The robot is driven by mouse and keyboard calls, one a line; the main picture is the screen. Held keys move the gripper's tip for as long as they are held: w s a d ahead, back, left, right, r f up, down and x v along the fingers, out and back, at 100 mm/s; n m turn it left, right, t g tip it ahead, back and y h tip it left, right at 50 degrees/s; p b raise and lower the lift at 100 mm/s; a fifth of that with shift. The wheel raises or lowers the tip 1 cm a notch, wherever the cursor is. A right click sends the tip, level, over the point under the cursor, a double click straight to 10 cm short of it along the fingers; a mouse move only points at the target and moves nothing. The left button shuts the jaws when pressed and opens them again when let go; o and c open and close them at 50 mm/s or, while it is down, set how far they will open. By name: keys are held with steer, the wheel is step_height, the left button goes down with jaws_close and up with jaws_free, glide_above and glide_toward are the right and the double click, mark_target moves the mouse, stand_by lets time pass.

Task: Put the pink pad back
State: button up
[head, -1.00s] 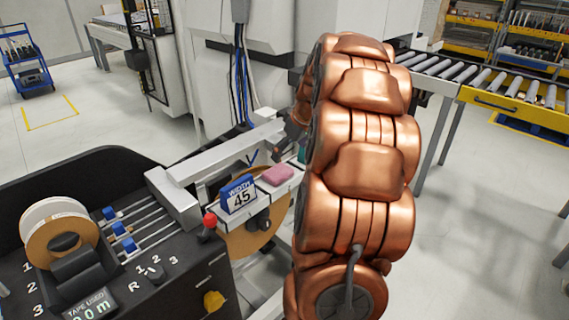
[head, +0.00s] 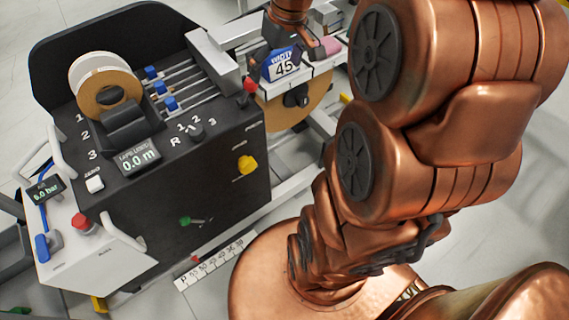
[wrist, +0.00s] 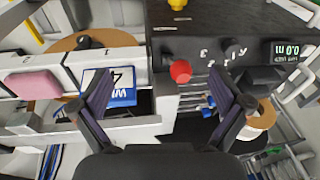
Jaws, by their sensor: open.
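The pink pad (head: 331,46) lies on a light ledge of the machine, beside the blue-and-white "WIDTH 45" sign (head: 282,65). In the wrist view the pad (wrist: 33,84) is at the left, outside and left of the left finger. My gripper (wrist: 162,98) is open, its two dark fingers spread wide with nothing between them. The sign (wrist: 109,86) shows upside down at the left finger, which covers part of it. In the head view my gripper (head: 292,42) is above the sign, partly hidden, and my arm covers the area to the right.
A red knob (head: 250,85) stands left of the sign; it is ahead of the open fingers in the wrist view (wrist: 180,71). The black console (head: 215,150) carries a tape roll (head: 105,88), blue sliders and a display reading 0.0 m. A brown disc (head: 290,108) hangs below the ledge.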

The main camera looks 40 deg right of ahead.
steer(key=s+a+f+g, duration=0.1)
steer(key=s+a+f, duration=0.1)
steer(key=s+a, duration=0.4)
steer(key=s+a+f+g+h, duration=0.1)
steer(key=s+a, duration=0.6)
steer(key=s, duration=0.7)
step_height(320, 180, down, 2)
steer(key=shift+s+f+g, duration=0.2)
steer(key=shift+f+g, duration=0.05)
steer(key=shift+g, duration=0.45)
steer(key=shift+a+r, duration=0.1)
